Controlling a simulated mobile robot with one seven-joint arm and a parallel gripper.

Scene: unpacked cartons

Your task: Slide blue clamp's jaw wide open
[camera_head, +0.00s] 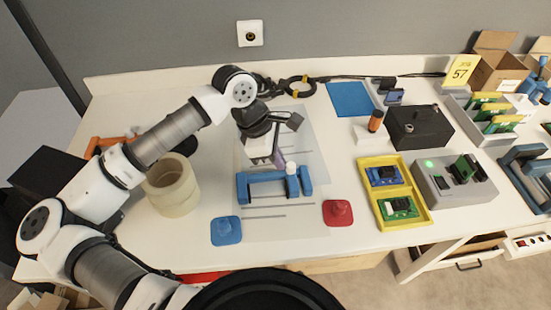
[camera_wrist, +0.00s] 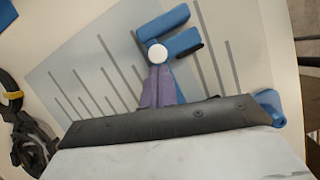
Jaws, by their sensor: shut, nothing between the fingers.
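The blue clamp (camera_head: 262,177) lies on a pale ruled mat (camera_head: 290,222) in the head view. A white knob (camera_head: 291,167) stands on it near its right end, where two blue jaw arms sit with a narrow gap between them. Another blue arm is at the left end. My gripper (camera_head: 279,161) is shut and empty, with purple fingers just left of the knob. In the wrist view, the shut fingers (camera_wrist: 157,88) end right at the white knob (camera_wrist: 157,54). I cannot tell whether they touch it. The gripper body hides part of the clamp (camera_wrist: 167,22).
Tape rolls (camera_head: 172,187) stand left. A yellow tray (camera_head: 393,195) with boards and a grey box (camera_head: 455,182) stand right. Black cable (camera_head: 300,84) lies behind.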

